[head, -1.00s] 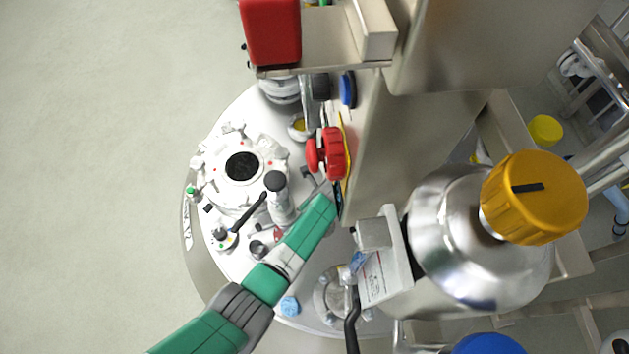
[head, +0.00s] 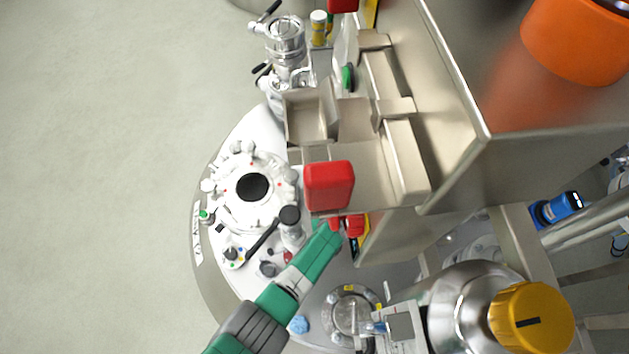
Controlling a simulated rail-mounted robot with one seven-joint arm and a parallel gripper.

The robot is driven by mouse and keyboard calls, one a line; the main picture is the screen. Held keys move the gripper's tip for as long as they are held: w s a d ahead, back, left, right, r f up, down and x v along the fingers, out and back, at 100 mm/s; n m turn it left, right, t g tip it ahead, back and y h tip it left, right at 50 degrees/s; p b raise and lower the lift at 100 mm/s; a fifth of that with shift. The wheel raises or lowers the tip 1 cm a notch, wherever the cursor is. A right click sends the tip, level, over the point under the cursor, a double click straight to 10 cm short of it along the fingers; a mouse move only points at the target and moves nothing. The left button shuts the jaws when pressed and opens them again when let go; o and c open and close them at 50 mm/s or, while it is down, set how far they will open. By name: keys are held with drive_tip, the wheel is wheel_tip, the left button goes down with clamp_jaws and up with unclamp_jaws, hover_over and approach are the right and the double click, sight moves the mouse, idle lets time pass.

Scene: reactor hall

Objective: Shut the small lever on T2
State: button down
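No T2 label is readable in the head view, so I cannot tell which lever is the small one on T2. A black-handled lever (head: 263,236) lies slantwise on the white round vessel top (head: 222,270). A black ball knob (head: 289,215) stands beside its upper end. More black levers sit on a steel fitting (head: 286,40) at the top. My green and grey arm reaches up from the bottom toward a red knob (head: 354,225) under the shelf edge. My gripper's fingers are hidden there, so I see neither their opening nor any contact.
A steel vessel with a yellow knob (head: 532,318) stands at lower right. An orange container (head: 578,40) is at upper right. The floor at left is clear.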

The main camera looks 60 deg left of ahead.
drive_tip(key=shift+w, duration=0.1)
idle(0.5)
drive_tip(key=c, duration=1.4)
unclamp_jaws()
drive_tip(key=shift+d, duration=0.1)
drive_tip(key=p+v, duration=0.6)
drive_tip(key=v, duration=0.1)
drive_tip(key=shift+d+r, duration=0.1)
drive_tip(key=shift+r, duration=0.25)
